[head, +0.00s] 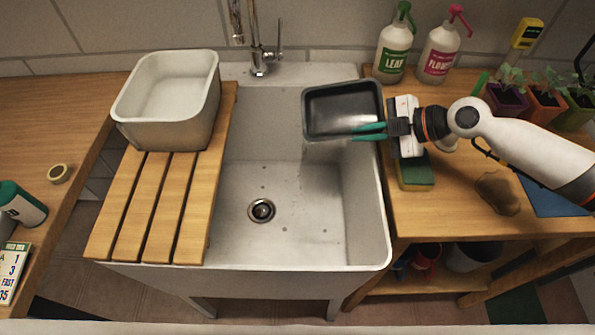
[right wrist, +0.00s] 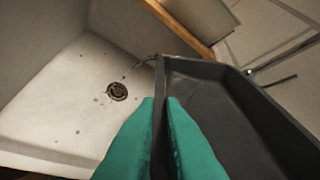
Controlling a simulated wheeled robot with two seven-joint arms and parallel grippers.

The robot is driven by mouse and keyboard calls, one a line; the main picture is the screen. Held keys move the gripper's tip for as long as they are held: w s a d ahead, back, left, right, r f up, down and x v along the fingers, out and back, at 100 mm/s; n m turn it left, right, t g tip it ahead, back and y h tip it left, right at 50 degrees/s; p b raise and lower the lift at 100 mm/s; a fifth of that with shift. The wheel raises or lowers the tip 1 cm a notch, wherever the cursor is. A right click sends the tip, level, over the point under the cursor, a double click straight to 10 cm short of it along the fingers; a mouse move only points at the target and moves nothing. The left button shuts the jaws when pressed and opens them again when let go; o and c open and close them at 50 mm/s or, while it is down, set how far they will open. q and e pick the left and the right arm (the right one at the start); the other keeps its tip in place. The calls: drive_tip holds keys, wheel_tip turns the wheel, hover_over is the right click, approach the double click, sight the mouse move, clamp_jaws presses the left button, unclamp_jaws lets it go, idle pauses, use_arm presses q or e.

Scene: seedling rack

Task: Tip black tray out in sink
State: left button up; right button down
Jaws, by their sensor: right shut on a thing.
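The black tray (head: 343,88) is over the right back part of the white sink (head: 300,205), clear of the sink floor. My right gripper (head: 370,131) is shut on its near right wall, with green fingertips pinching the rim. In the right wrist view the fingertips (right wrist: 162,140) straddle the wall of the tray (right wrist: 235,100), which looks tilted. A thin pale streak, which looks like water, falls from its corner toward the sink (right wrist: 55,95). The drain (head: 261,210) is at the middle of the sink floor. My left gripper is not in view.
A wooden slatted board (head: 160,205) covers the sink's left side, bearing a white basin (head: 168,90). A faucet (head: 260,55) stands behind. Right of the sink are a sponge (head: 415,175), two spray bottles (head: 395,50) and potted seedlings (head: 545,100). The front sink floor is clear.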

drive_tip(key=shift+s+a+p, duration=0.3)
drive_tip(key=shift+s+p, duration=0.1)
drive_tip(key=shift+p, duration=0.05)
drive_tip(key=shift+a, duration=0.15)
drive_tip(key=shift+a+r+n+t+p, duration=0.1)
drive_tip(key=shift+a+n+t+p, duration=0.15)
drive_tip(key=shift+p, duration=0.3)
drive_tip(key=s+r+n+t+p, duration=0.1)
drive_tip(key=p, duration=0.4)
drive_tip(key=shift+a+h, duration=0.15)
drive_tip(key=shift+h, duration=0.25)
drive_tip(key=shift+s+a+f+n+t+h+p, duration=0.2)
drive_tip(key=shift+s+f+n+t+h+p, duration=0.35)
drive_tip(key=shift+p, duration=0.7)
drive_tip(key=shift+s+a+f+n+t+h+p, duration=0.15)
drive_tip(key=shift+s+a+f+n+t+p, duration=0.2)
drive_tip(key=shift+t+p, duration=0.65)
